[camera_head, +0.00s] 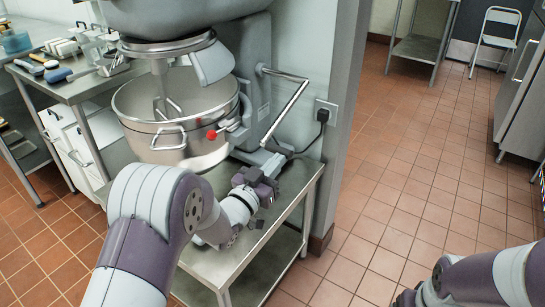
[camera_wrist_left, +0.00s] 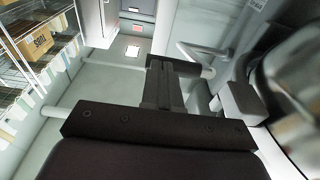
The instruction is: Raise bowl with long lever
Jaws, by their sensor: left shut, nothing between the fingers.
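The steel mixer bowl (camera_head: 190,125) hangs under the grey mixer head (camera_head: 170,20), with the beater inside it. The long lever (camera_head: 286,104) is a bent metal bar on the right side of the mixer, sticking out and then angling down. My left gripper (camera_head: 262,181) is below the bowl and the lever, near the mixer's foot and over the steel table. It is shut and empty, apart from the lever. In the left wrist view its dark fingers (camera_wrist_left: 165,85) are together, and a pale bar (camera_wrist_left: 194,52) shows beyond them; I cannot tell whether it is the lever.
A short handle with a red knob (camera_head: 212,135) is beside the bowl. The mixer stands on a steel table (camera_head: 250,262). A wall outlet (camera_head: 323,115) with a black plug is to the right. My right arm (camera_head: 480,278) is at lower right. The tiled floor (camera_head: 400,170) is open.

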